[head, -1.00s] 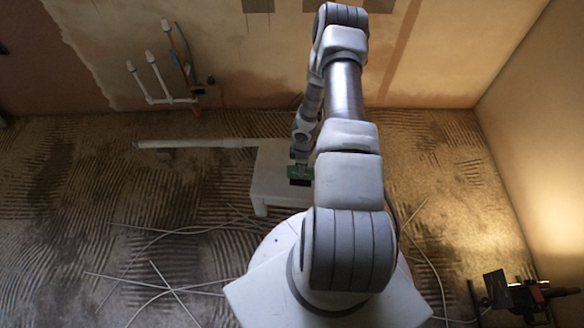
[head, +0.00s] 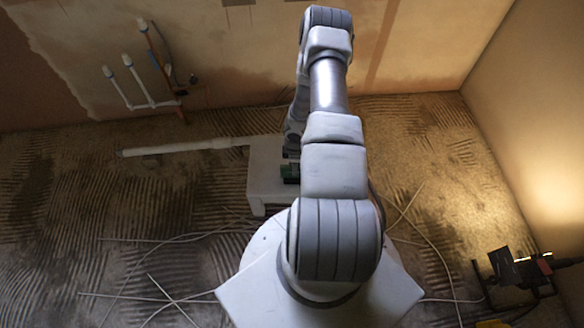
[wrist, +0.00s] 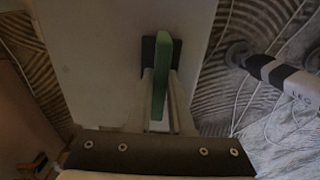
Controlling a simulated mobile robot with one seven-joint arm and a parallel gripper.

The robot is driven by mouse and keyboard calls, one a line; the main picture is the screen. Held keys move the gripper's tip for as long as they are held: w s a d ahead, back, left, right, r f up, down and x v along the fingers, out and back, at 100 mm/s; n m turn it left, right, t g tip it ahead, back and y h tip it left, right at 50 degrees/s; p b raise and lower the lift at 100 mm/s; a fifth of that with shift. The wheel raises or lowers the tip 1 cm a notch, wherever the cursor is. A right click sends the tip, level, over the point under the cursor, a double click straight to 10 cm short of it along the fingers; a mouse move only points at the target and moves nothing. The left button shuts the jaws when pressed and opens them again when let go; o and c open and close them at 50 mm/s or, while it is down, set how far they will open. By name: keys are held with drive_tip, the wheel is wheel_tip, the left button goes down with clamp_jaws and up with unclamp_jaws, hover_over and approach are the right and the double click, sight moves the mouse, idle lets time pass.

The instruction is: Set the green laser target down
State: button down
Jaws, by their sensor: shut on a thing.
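The green laser target (wrist: 160,75) is a thin green plate, seen edge-on in the wrist view. My gripper (wrist: 162,58) is shut on it, with a dark fingertip on each side. The block's pale top (wrist: 90,50) lies below the target in the wrist view. I cannot tell whether the target touches it.
A long white pipe (head: 180,147) extends left from the block. Loose cables (head: 160,287) lie on the ridged floor. Upright capped pipes (head: 130,85) stand at the back wall. A lit work lamp (head: 515,270) stands at the right.

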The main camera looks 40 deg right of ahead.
drive_tip(key=shift+f, duration=0.2)
drive_tip(key=c, duration=0.8)
unclamp_jaws()
drive_tip(key=shift+r, duration=0.1)
